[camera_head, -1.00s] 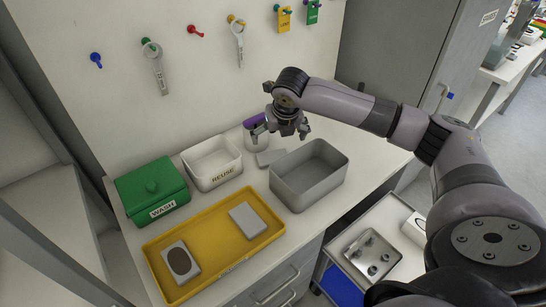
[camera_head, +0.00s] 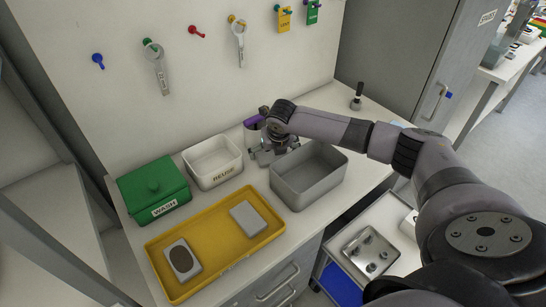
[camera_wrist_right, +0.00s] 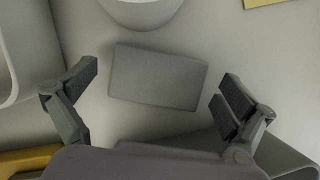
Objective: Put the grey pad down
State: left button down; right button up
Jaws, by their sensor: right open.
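A plain grey pad (camera_wrist_right: 155,77) lies flat on the white worktop in the right wrist view. My right gripper (camera_wrist_right: 156,95) is open, with one finger on either side of the pad and a visible gap to each. In the head view my right gripper (camera_head: 275,154) is low over the worktop between the white REUSE bin (camera_head: 201,180) and the grey bin (camera_head: 290,190), and it largely hides this pad. Another plain grey pad (camera_head: 248,218) and a pad with a dark oval (camera_head: 182,261) lie in the yellow tray (camera_head: 212,242). My left gripper is not in view.
A white cup (camera_wrist_right: 142,10) stands just beyond the pad. A green WASH box (camera_head: 152,188) is at the left. A metal tray (camera_head: 368,255) sits on a lower surface at the right. Tools and tags hang on the back wall.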

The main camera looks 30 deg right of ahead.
aim_at(273, 156)
jog(key=shift+c, duration=0.4)
jog(key=c, duration=0.8)
jog(key=shift+o, duration=0.2)
jog(key=shift+r, duration=0.2)
notch_tip(273, 156, up, 20)
jog(key=b, duration=0.1)
jog(key=s+a+f+m+g+h, duration=0.3)
jog(key=s+a+f+m+g, duration=0.2)
jog(key=s+a+m, duration=0.65)
jog(key=s+a+f+m+g+y, duration=0.1)
jog(key=s+a+m+y, duration=0.1)
jog(key=s+m, duration=0.4)
jog(key=s+a+f+m+g+y, duration=0.1)
jog(key=s+a+m, duration=0.3)
jog(key=m, duration=1.1)
jog(key=shift+s+a+f+g+y, duration=0.3)
jog(key=shift+s+g+y, duration=0.45)
jog(key=shift+s, duration=0.25)
